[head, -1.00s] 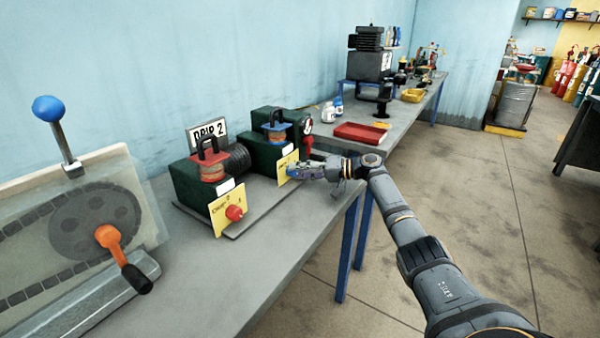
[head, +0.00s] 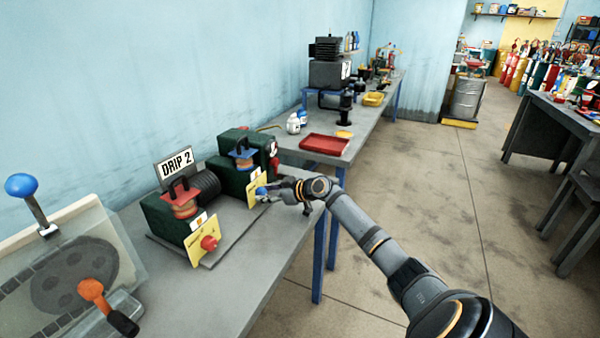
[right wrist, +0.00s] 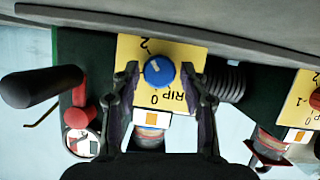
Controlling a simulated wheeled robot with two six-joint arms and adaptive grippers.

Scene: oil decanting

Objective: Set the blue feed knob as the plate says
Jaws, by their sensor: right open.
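The sign plate (head: 174,164) reads "DRIP 2" and stands behind the green feed units. The blue feed knob (head: 261,191) is on the yellow panel of the farther unit. In the right wrist view, the blue knob (right wrist: 160,71) has a short white mark, and its yellow dial panel (right wrist: 180,49) shows a 2 above the knob and a 0 below it. My right gripper (head: 270,190) is at this knob. Its fingers are open, one on each side of the knob; I cannot tell whether they touch it. My left gripper is not in view.
A red knob (head: 209,243) is on the nearer unit. A red tray (head: 324,144) lies on the bench behind. Open floor is at the right.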

